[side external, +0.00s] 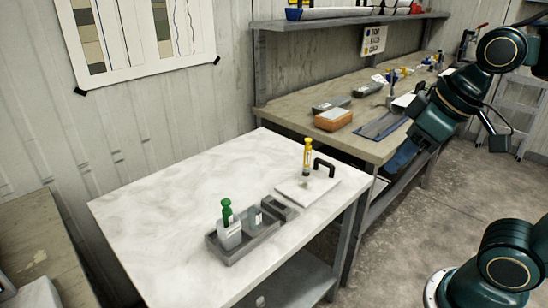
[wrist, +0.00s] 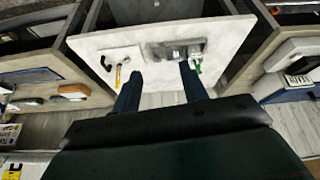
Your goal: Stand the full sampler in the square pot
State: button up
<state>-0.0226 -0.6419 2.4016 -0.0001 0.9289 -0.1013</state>
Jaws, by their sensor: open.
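A yellow-topped sampler (side external: 307,155) stands upright on a white board (side external: 300,192) on the marble-topped table; it also shows in the wrist view (wrist: 118,76). A green-topped sampler (side external: 227,212) stands upright in a pale squarish pot (side external: 229,236) at the left end of a grey tray (side external: 243,255); its green part shows in the wrist view (wrist: 197,69). A clear squarish pot (side external: 254,219) is beside it. I cannot tell which sampler is full. My gripper (wrist: 160,92) is open and empty, off the table's right side and apart from both samplers.
A black handle (side external: 324,167) rises from the white board beside the yellow-topped sampler. A dark low box (side external: 279,207) lies between tray and board. The table's far and left parts (side external: 180,190) are clear. A cluttered bench (side external: 370,140) stands behind, with an orange-brown block (side external: 333,120).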

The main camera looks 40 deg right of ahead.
jog(key=shift+s+d+f+m, duration=0.15)
jog(key=shift+s+f+m, duration=0.25)
jog(key=shift+s, duration=0.25)
jog(key=shift+s+d+f+m, duration=0.1)
jog(key=shift+s+f+m, duration=0.2)
jog(key=shift+s+f, duration=0.25)
